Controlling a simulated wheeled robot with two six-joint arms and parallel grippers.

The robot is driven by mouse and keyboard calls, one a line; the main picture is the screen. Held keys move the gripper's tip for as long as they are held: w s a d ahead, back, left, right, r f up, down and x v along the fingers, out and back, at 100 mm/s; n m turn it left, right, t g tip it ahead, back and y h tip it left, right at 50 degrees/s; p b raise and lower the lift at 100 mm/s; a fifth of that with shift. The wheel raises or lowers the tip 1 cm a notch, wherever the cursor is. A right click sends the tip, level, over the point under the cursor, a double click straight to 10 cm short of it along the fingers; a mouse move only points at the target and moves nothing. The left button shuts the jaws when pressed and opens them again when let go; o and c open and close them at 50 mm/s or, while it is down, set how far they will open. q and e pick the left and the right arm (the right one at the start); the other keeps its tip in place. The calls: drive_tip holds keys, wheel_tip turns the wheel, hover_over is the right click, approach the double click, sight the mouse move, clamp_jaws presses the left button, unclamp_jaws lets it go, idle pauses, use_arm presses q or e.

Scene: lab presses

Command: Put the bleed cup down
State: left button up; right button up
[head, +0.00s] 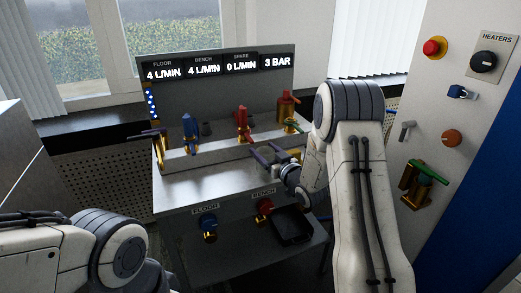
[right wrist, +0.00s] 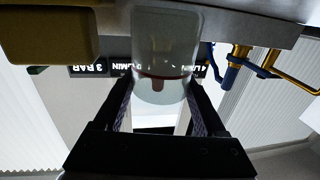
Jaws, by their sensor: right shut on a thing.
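The bleed cup (right wrist: 166,45) is a clear, see-through vessel in the right wrist view, with a reddish-brown band and stub showing in or through it. My right gripper (right wrist: 160,98) has one finger on each side of the cup and is shut on it. In the head view my right gripper (head: 272,155) is over the front of the metal bench, left of my right forearm. The cup is hard to make out there, and I cannot tell whether its base touches anything. My left gripper is out of the picture; only part of my left arm shows.
The steel bench (head: 190,186) carries a blue valve (head: 190,133), a red valve (head: 243,124) and a red-and-brass fitting (head: 287,106). The bench's left top is clear.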

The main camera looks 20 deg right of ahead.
drive_tip(key=s+d+p, duration=0.2)
drive_tip(key=s+d, duration=0.1)
drive_tip(key=s, duration=1.2)
drive_tip(key=shift+p, duration=0.3)
